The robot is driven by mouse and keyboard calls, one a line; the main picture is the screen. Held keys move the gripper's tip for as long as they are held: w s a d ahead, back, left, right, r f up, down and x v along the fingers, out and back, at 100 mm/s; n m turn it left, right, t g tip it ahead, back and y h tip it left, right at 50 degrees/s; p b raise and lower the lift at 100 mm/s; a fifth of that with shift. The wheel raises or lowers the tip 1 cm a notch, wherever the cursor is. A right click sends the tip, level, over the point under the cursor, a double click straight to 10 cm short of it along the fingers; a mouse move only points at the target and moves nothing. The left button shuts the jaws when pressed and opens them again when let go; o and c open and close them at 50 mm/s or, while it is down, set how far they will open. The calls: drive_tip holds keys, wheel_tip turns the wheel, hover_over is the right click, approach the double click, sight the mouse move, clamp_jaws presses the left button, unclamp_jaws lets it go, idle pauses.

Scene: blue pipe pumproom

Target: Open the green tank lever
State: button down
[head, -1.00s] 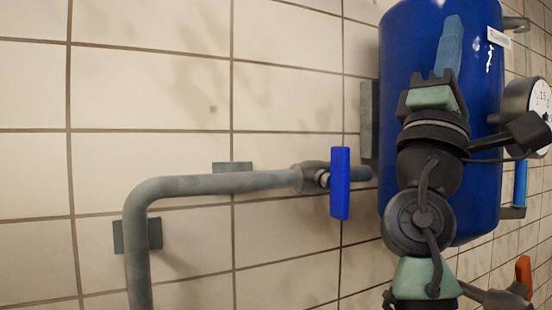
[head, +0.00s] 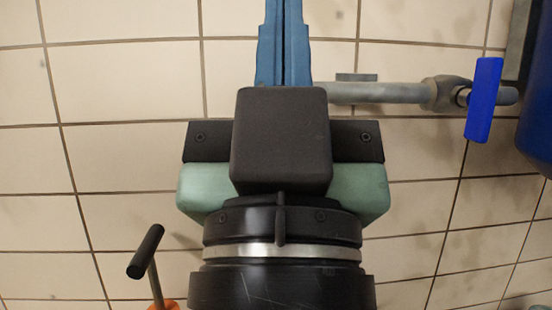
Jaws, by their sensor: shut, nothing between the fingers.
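No green lever shows in the head view; the only green parts there are on my own arm. A blue lever (head: 484,100) stands nearly upright on a grey pipe valve at the right. A dark blue tank (head: 537,120) is cut off by the right edge. My gripper (head: 284,10) points up in the middle, its blue fingers together and empty, their tips reaching the top edge. It is left of the blue lever, apart from it in the picture. My wrist hides part of the wall and the pipe's left end.
The grey pipe (head: 385,93) runs along the tiled wall (head: 120,110) from behind my gripper to the blue lever's valve. A black handle (head: 147,252) on a stem with an orange base stands at the lower left.

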wheel_tip(320, 180, up, 14)
drive_tip(key=y+p, duration=0.1)
drive_tip(key=p, duration=1.3)
drive_tip(key=shift+s+a, duration=0.25)
drive_tip(key=shift+a, duration=0.15)
drive_tip(key=shift+f, duration=0.1)
